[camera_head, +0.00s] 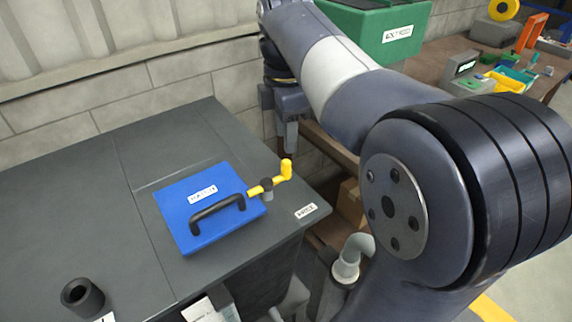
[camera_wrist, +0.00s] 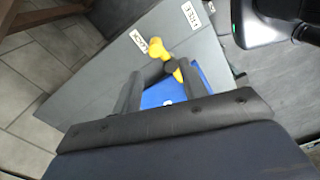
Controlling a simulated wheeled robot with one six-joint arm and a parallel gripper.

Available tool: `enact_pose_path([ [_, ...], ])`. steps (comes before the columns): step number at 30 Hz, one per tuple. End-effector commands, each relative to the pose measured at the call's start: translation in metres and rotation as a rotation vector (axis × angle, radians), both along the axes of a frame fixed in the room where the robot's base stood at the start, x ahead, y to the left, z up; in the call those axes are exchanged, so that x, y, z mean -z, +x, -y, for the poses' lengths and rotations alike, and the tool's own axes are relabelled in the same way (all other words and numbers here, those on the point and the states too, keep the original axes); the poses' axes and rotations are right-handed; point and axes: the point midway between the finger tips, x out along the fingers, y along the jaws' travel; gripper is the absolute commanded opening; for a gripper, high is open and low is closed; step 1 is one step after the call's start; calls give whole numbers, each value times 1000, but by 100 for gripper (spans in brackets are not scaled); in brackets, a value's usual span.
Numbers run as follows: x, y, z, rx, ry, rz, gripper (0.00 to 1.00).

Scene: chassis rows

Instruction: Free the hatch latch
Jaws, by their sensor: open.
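The blue hatch (camera_head: 178,212) lies flat on the dark grey bench top with a black bar handle (camera_head: 217,206) and a white label. The yellow latch (camera_head: 285,170) sits at the hatch's right edge on a dark pivot. Its inner end reaches over the edge of the hatch, and a yellow knob stands at its outer end. My gripper (camera_head: 286,138) is above and behind the latch, pointing down, apart from it. In the wrist view my gripper (camera_wrist: 160,68) is open and empty, with the latch (camera_wrist: 157,48) and part of the hatch (camera_wrist: 160,96) showing between and beyond its fingers.
The bench top (camera_head: 75,185) is mostly clear. A black ring-shaped part (camera_head: 82,297) stands at its front left. A grey pipe elbow (camera_head: 352,255) is right of the bench. A green bin (camera_head: 385,35) and a cluttered table lie behind my arm. A block wall runs along the back.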

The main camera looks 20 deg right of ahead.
Motion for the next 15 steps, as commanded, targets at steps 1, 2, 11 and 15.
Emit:
enact_pose_path([
  [1, 11, -1, 0, 0, 0, -3, 41],
  [2, 17, -1, 0, 0, 0, -3, 41],
  [11, 71, -1, 0, 0, 0, -2, 41],
  [15, 85, -1, 0, 0, 0, -1, 41],
])
